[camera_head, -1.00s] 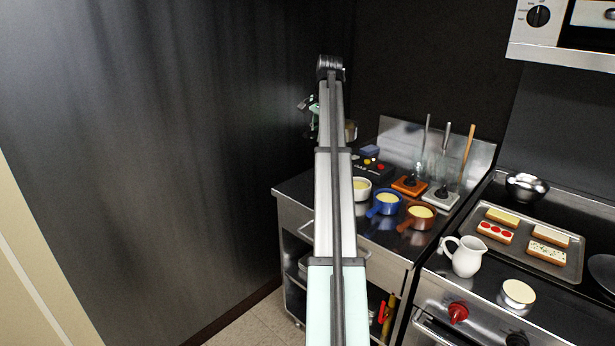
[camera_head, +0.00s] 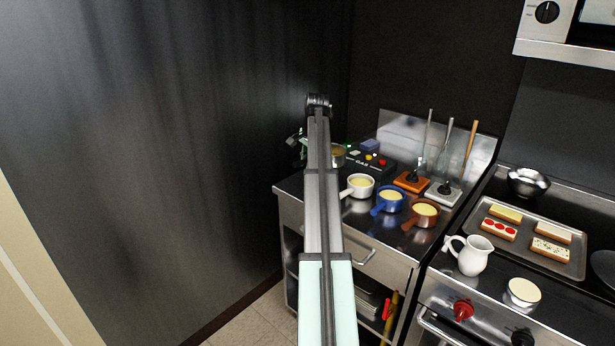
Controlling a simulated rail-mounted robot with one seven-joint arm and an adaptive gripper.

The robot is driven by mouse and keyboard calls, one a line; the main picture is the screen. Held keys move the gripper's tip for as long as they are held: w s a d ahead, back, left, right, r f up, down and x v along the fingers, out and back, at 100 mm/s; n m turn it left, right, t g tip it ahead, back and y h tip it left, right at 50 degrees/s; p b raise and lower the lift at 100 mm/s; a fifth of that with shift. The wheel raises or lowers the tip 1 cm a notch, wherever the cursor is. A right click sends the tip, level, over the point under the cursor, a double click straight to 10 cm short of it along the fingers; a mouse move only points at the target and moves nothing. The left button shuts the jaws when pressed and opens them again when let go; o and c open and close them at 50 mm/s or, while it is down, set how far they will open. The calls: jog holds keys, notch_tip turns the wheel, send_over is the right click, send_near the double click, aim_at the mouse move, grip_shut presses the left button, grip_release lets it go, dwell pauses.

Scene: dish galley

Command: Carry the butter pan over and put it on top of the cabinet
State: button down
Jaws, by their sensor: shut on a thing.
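The butter pan (camera_head: 338,155) is a small metal pan with yellowish-brown contents. It shows just right of the end of my arm, over or on the back left of the steel cabinet top (camera_head: 390,239). My gripper (camera_head: 302,147) is mostly hidden behind my arm; a pale green and dark part of it shows on the left. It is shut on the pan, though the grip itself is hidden. I cannot tell whether the pan's base touches the cabinet top.
A white pan (camera_head: 360,185), a blue pan (camera_head: 388,200) and an orange-brown pan (camera_head: 424,213) stand on the cabinet. Behind them are a control box (camera_head: 371,160) and upright utensils (camera_head: 447,150). A dark wall (camera_head: 180,150) is close on the left. The cabinet's front strip is clear.

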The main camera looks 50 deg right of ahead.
jog(key=shift+f+p, duration=0.45)
jog(key=shift+f, duration=2.95)
jog(key=c, duration=1.1)
grip_release()
jog(key=shift+f, duration=0.1)
notch_tip(320, 180, up, 12)
jog(key=s+b, duration=0.1)
jog(key=s, duration=0.1)
jog(key=shift+s+b, duration=0.15)
jog(key=shift+b, duration=0.25)
jog(key=shift+a, duration=0.1)
